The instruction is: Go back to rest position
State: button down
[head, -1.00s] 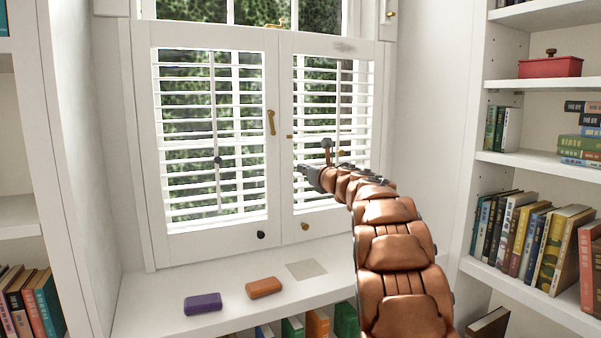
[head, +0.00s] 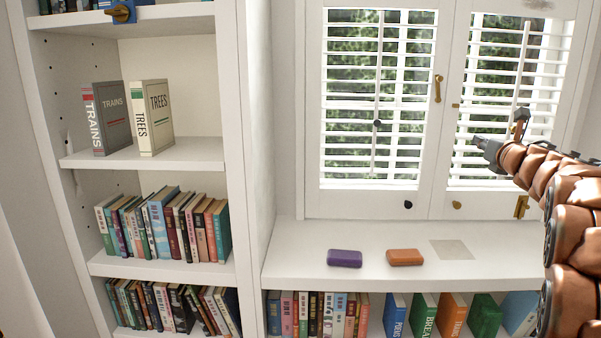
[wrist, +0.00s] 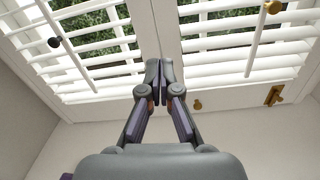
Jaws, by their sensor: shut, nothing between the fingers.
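My gripper (head: 480,142) is at the right of the head view, raised in front of the white window shutters (head: 447,120). In the wrist view the fingers of my gripper (wrist: 159,80) are together with nothing between them. Behind them are the slatted shutters (wrist: 222,45) and their frame. My copper-coloured arm comes in from the right edge of the head view.
A purple case (head: 344,258) and an orange case (head: 405,257) lie on the white window ledge (head: 310,240), left of a flat grey square (head: 452,250). Books fill the shelves below. A bookcase (head: 232,120) on the left holds two upright books, TRAINS (head: 115,118) and TREES (head: 155,116).

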jog(key=s+a+r+m+g+h+p, duration=0.2)
jog(key=s+r+m+h+p, duration=0.3)
jog(key=m, duration=0.5)
jog(key=s+a+f+m+g+y+p, duration=0.2)
jog(key=s+a+m+g+p, duration=0.4)
jog(key=s+a, duration=0.4)
jog(key=s+a+f+m+g+y+p, duration=0.2)
jog(key=s+a+f+m+g+p, duration=0.3)
jog(key=s, duration=1.6)
jog(key=s+a+f+m+g+y+p, duration=0.2)
jog(key=s+a+m+g+p, duration=0.4)
jog(key=s+a+m+p, duration=0.4)
jog(key=s+a+f+m, duration=0.1)
jog(key=s+a+m, duration=0.1)
jog(key=s+a, duration=0.3)
jog(key=shift+s+a+f+g+y, duration=0.3)
jog(key=shift+s+a+g+y, duration=0.1)
jog(key=shift+a, duration=0.45)
